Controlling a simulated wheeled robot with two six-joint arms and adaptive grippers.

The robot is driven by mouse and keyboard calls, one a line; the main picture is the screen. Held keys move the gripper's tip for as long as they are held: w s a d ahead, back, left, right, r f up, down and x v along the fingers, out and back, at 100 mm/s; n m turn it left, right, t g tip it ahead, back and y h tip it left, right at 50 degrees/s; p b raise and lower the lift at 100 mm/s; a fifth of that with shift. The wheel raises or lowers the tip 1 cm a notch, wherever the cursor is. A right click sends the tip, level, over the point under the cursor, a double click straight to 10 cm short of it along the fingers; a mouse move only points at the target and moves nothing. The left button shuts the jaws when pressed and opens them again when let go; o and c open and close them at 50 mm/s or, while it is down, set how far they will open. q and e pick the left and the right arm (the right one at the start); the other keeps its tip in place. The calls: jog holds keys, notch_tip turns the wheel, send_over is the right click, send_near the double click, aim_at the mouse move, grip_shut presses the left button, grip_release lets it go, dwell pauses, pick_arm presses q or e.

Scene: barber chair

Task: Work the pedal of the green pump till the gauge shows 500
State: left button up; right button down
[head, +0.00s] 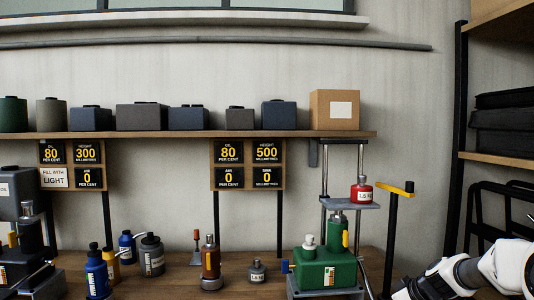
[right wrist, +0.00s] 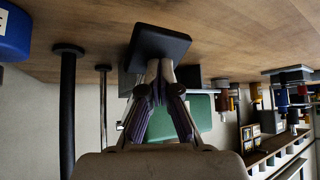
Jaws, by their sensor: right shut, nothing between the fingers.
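The green pump (head: 325,271) stands at the right of the wooden bench in the head view, with its green body partly behind my fingers in the right wrist view (right wrist: 206,112). A red weight (head: 361,190) rests on its raised grey platform (head: 350,204). The right-hand gauge board (head: 247,165) reads oil 80, height 500, air 0 and sink 0. My right gripper (right wrist: 161,68) is shut and empty. Its tips overlap a black square pad, apparently the pedal (right wrist: 158,42); contact is unclear. My left gripper is not in view.
Several bottles, including a brown one (head: 210,262), stand left of the pump. A post with a yellow bar (head: 395,188) rises at its right. Another board (head: 72,165) reads height 300. A shelf rack (head: 497,154) stands far right.

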notch_tip(320, 180, up, 9)
jog(key=s+p, duration=0.1)
jog(key=p, duration=0.3)
jog(key=shift+s, duration=0.3)
jog(key=shift+r, duration=0.1)
notch_tip(320, 180, up, 6)
jog(key=p, duration=0.3)
jog(key=shift+r, duration=0.15)
jog(key=shift+d, duration=0.1)
